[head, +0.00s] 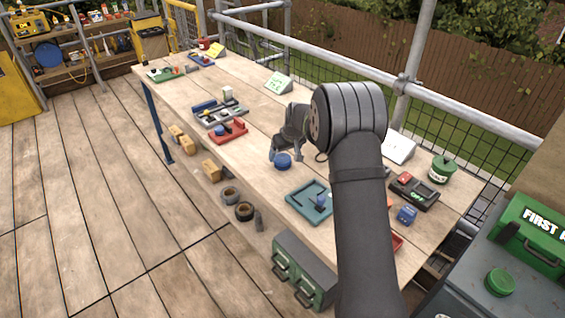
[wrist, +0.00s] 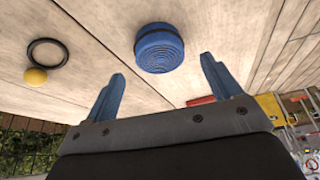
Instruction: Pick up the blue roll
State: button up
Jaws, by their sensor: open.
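The blue roll (head: 283,160) lies on the wooden table, close to the tip of my gripper (head: 285,155). In the wrist view the blue roll (wrist: 159,48) shows its ringed round face, ahead of and between the two blue fingertips. My gripper (wrist: 160,76) is open, with its fingers spread wide and nothing between them. The roll appears apart from both fingers. In the head view my arm covers part of the table to the right of the roll.
A teal tray (head: 295,199) with a blue item sits in front of the roll. A red tray (head: 229,136) lies to the left. In the wrist view a black ring (wrist: 47,44) and a yellow ball (wrist: 36,76) lie beside the roll. Bare wood surrounds the roll.

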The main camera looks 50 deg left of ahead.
aim_at(283, 158)
jog(key=shift+x, duration=2.3)
jog(key=c, duration=1.1)
